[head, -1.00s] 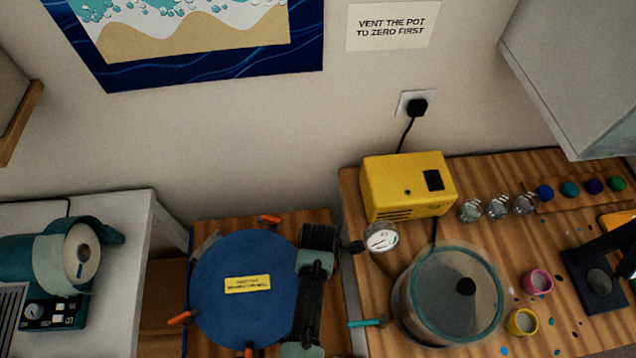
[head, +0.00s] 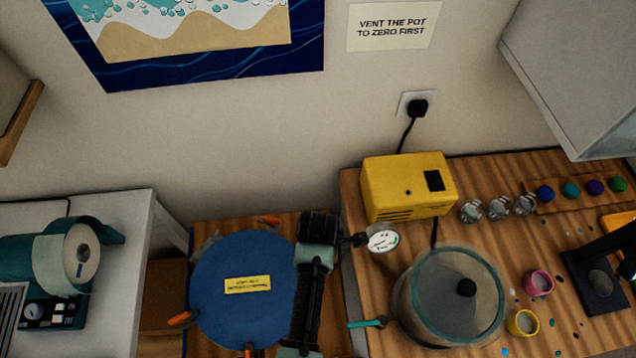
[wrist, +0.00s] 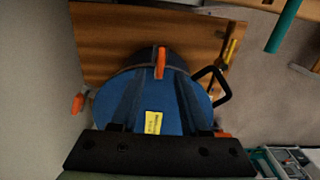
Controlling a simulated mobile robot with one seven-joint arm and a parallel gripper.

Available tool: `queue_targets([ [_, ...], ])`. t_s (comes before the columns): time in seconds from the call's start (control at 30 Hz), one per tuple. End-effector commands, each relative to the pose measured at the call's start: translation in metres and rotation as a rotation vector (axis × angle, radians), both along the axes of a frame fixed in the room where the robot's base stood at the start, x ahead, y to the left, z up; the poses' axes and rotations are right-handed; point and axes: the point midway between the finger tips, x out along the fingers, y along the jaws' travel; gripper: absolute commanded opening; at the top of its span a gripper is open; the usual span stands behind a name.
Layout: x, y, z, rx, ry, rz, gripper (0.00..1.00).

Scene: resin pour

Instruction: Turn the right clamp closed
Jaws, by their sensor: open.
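The pot's round blue lid (head: 228,285) lies on a wooden stand, with a yellow label on it. In the head view, orange clamps show at its back (head: 269,220), left (head: 180,318) and front edge (head: 249,350); my arm covers the right edge. In the wrist view, the right clamp (wrist: 160,62) shows as an orange lever at the top of the lid. The back clamp (wrist: 78,102) is at left, and another orange clamp (wrist: 222,134) is partly hidden. My gripper (wrist: 159,78) is open, its dark fingers reaching toward the right clamp; contact cannot be told.
A black loop handle (wrist: 213,85) stands out beside the lid. On the bench to the right are a gauge (head: 382,238), a yellow pump box (head: 405,185) and a clear-lidded pot (head: 448,300). A white counter (head: 115,250) is at left.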

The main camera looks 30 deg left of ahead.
Motion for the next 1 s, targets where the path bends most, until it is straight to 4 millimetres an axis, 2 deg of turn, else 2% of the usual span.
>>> queue_targets([
  [0.2, 0.001, 0.000, 0.042, 0.001, -0.005, 0.000, 0.45],
  [0.43, 0.001, 0.000, 0.074, 0.001, -0.003, 0.000, 0.45],
  [0.6, 0.000, 0.000, 0.083, 0.000, 0.000, 0.000, 0.45],
  [1.0, 0.000, 0.000, 0.083, -0.001, 0.001, 0.000, 0.45],
])
